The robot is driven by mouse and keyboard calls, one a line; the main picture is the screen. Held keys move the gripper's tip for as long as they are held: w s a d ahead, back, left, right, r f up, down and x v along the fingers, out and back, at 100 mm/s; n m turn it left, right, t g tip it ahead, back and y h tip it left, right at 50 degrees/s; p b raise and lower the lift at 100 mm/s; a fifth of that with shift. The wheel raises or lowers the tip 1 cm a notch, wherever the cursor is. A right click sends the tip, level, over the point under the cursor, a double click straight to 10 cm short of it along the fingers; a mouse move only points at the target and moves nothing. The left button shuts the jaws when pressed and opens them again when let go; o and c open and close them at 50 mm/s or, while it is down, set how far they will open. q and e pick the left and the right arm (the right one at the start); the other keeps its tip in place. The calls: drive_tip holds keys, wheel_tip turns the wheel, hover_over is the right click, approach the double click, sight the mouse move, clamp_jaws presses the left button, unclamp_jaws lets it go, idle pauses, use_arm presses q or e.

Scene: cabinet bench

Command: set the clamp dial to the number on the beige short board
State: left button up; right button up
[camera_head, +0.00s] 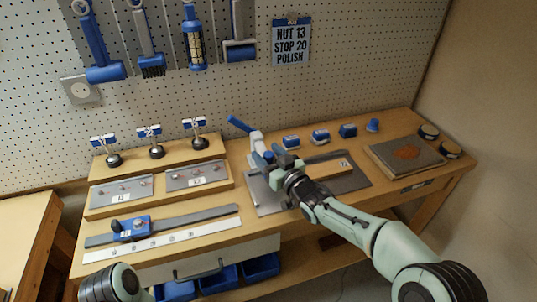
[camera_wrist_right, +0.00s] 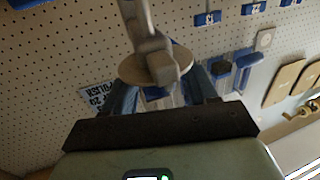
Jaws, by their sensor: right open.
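The clamp (camera_head: 257,142), grey with a blue lever, stands at the back of the bench, left of a grey plate. My right gripper (camera_head: 284,160) is open beside it. In the right wrist view a grey post with a round disc (camera_wrist_right: 155,66) shows between the open fingers (camera_wrist_right: 163,92); I cannot tell whether they touch it. No dial number is readable. A narrow beige board (camera_head: 325,172) lies on the grey plate, partly hidden by my arm. It has a small white label (camera_head: 345,164), too small to read surely. My left gripper is out of view.
A blue stop block (camera_head: 132,228) sits on a long rail at front left. Knobs (camera_head: 157,151) with blue tags stand on the back-left step. Several blue blocks (camera_head: 320,136) line the back. A note (camera_head: 291,44) reads "NUT 13 STOP 20 POLISH". A sanding board (camera_head: 405,153) lies right.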

drive_tip(key=c, duration=0.9)
